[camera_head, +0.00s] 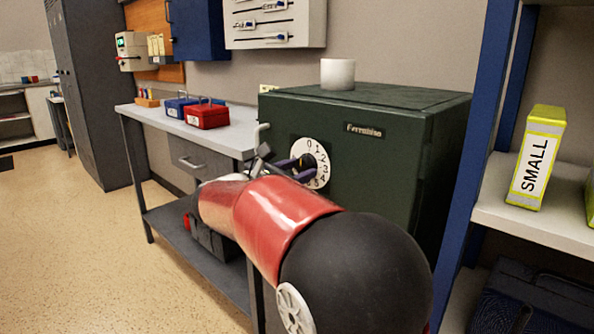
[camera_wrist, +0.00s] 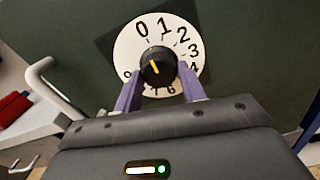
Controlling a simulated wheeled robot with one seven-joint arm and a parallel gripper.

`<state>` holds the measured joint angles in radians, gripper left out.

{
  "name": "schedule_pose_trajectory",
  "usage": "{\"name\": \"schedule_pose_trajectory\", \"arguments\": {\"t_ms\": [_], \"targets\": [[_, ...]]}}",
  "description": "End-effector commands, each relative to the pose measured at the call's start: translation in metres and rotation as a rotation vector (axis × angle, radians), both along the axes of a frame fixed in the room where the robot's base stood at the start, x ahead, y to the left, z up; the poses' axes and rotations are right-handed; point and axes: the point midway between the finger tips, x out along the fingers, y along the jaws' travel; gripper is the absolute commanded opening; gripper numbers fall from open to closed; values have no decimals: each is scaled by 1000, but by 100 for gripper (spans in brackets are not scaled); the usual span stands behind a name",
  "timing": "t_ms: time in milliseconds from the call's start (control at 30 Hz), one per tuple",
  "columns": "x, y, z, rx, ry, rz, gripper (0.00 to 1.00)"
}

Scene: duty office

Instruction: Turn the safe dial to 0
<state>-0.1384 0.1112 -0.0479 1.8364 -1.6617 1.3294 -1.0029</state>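The green safe (camera_head: 410,150) has a white dial plate (camera_head: 323,165) with black numbers on its front. In the wrist view the plate (camera_wrist: 125,50) shows 0 at the top left and 1 beside it. The black dial knob (camera_wrist: 157,62) sits at its centre with a yellow mark. The mark points upward, towards the 0 end; I cannot tell whether it lines up exactly. My gripper (camera_wrist: 161,73) has its purple fingers on both sides of the knob, apparently touching it. In the head view my arm hides the lower left of the safe front, and the fingers partly cover the plate.
A white cup (camera_head: 337,74) stands on the safe. A metal handle (camera_wrist: 42,75) sticks out left of the dial. Red (camera_head: 206,116) and blue boxes stand on the bench at the left. A blue-framed shelf with a yellow box (camera_head: 537,160) is at the right.

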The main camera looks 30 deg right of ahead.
Motion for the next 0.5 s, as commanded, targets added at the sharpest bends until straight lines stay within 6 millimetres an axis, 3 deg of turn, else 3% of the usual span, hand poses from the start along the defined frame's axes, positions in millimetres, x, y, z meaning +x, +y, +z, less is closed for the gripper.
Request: {"name": "schedule_pose_trajectory", "arguments": {"t_ms": [33,133,500], "targets": [[0,0,-1,1,1,0,47],[0,0,0,0,0,0,60],[-2,7,0,0,-2,3,60]]}}
